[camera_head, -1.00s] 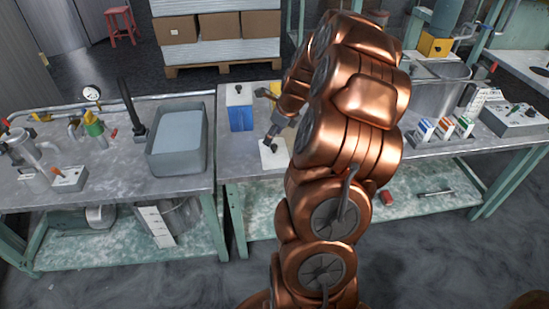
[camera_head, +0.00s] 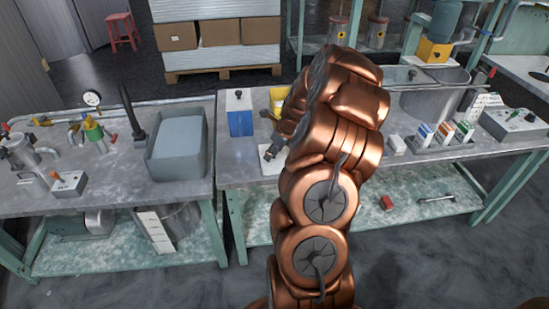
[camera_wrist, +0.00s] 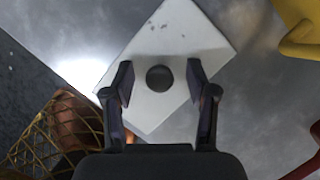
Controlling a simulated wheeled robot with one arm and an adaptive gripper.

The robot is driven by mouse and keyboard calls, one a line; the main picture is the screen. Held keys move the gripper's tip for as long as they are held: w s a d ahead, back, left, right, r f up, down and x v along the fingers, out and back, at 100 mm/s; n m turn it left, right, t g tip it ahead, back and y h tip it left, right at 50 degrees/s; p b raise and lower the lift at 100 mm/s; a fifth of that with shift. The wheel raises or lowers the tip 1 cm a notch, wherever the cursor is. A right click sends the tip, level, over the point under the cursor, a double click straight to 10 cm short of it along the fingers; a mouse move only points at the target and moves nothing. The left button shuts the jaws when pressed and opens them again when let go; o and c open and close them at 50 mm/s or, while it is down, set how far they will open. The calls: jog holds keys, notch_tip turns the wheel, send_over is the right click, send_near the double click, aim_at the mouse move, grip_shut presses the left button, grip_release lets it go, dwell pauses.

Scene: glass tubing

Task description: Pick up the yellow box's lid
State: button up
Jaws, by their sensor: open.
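The lid (camera_wrist: 180,42) is a flat white square plate with a round dark knob (camera_wrist: 159,78). It lies on the grey table, and its pale edge also shows in the head view (camera_head: 268,168). My gripper (camera_wrist: 160,90) is open, with one finger on each side of the knob and neither visibly touching it. In the head view my gripper (camera_head: 271,153) is just above the lid. The yellow box (camera_head: 278,95) stands behind it, open-topped and partly hidden by my arm; its rim shows at the upper right of the wrist view (camera_wrist: 301,42).
A blue box with a white lid (camera_head: 239,112) stands left of the yellow box. A grey basin (camera_head: 178,147) is farther left. Several small cartons (camera_head: 443,132) and a control box (camera_head: 515,124) are at the right. A wire basket (camera_wrist: 50,135) shows at the wrist view's lower left.

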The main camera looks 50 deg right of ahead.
jog(key=shift+f, duration=0.1)
jog(key=shift+c, duration=0.2)
grip_shut()
dwell(0.5)
